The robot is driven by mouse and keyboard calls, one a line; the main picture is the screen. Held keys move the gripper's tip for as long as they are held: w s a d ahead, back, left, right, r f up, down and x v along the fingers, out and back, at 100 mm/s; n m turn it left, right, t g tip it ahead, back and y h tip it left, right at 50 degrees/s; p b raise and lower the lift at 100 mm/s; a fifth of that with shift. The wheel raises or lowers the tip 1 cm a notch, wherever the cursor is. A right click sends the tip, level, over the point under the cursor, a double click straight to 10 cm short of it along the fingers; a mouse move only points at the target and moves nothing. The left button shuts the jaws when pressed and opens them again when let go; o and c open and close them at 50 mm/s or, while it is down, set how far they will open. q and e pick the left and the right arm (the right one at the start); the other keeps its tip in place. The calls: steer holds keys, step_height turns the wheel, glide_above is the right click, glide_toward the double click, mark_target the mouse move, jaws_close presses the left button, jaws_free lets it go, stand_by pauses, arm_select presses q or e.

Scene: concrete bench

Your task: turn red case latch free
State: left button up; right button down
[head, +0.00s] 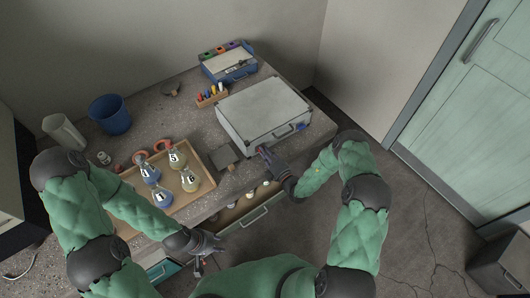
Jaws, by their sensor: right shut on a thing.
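The pale grey case (265,105) lies closed on the bench, its front side facing me. A blue latch (301,127) shows near the right end of that front side. My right gripper (264,152) is at the left part of the case front, shut on what looks like the red latch. The gripper covers that latch, so its turn angle is hidden. My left gripper (210,248) hangs in front of the bench, away from the case. Its fingers look spread, with nothing between them.
A wooden tray (206,187) with several numbered flasks sits left of the case, beside a dark grey block (224,157). An open drawer (254,216) juts out below my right gripper. A blue bucket (109,115) and blue toolbox (229,64) stand further back.

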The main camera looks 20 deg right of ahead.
steer(key=m, duration=0.5)
steer(key=shift+d+f+m, duration=0.1)
steer(key=shift+f+m, duration=0.05)
steer(key=shift+m, duration=0.25)
steer(key=m, duration=0.5)
steer(key=shift+f+m, duration=0.1)
steer(key=shift+m, duration=0.2)
steer(key=c, duration=1.1)
jaws_free()
steer(key=shift+c, duration=0.2)
steer(key=v, duration=1.2)
